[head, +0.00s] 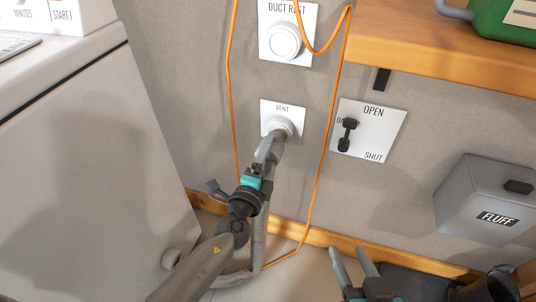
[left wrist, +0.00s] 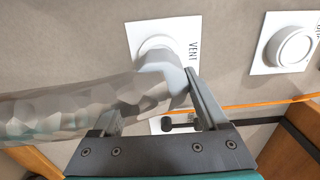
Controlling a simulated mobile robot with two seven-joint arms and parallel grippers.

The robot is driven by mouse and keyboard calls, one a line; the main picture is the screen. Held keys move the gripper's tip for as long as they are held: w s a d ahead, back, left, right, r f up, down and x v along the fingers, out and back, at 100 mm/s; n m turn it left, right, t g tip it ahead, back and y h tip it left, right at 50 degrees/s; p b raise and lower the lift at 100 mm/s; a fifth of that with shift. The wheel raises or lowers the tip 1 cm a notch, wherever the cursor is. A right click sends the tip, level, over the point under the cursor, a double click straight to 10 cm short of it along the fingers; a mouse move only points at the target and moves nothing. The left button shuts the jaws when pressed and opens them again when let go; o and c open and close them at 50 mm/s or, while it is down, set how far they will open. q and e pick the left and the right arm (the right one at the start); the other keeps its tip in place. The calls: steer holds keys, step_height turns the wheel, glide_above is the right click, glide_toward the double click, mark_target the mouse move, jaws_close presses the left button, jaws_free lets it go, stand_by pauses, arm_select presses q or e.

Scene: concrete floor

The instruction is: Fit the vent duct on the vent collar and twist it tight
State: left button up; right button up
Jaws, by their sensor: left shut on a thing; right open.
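The white vent collar (head: 285,126) sticks out of the wall plate marked VENT. The grey vent duct (head: 259,230) runs from the machine's side along the floor and up to the wall. My left gripper (head: 268,148) is shut on the duct near its end, at the collar. In the left wrist view the crinkled duct (left wrist: 85,108) comes in from the left, and its smooth pale end meets the collar (left wrist: 155,46). I cannot tell whether it is fully seated. My right gripper (head: 355,262) is open and empty, low at the bottom, away from the wall.
A DUCT REST plate with a round knob (head: 284,41) is above. An OPEN/SHUT lever (head: 347,135) is to the right. An orange cord (head: 323,150) hangs around the vent plate. A grey FLUFF box (head: 485,200), wooden shelf (head: 450,50) and white machine (head: 80,150) flank the space.

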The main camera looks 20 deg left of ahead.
arm_select(q)
steer(key=shift+w+d+b, duration=0.1)
steer(key=shift+w+b, duration=0.4)
steer(key=shift+w, duration=1.6)
steer(key=o, duration=1.4)
steer(key=shift+o, duration=0.2)
steer(key=shift+s, duration=0.1)
steer(key=shift+s, duration=0.55)
steer(key=s, duration=1.4)
steer(key=shift+a, duration=0.3)
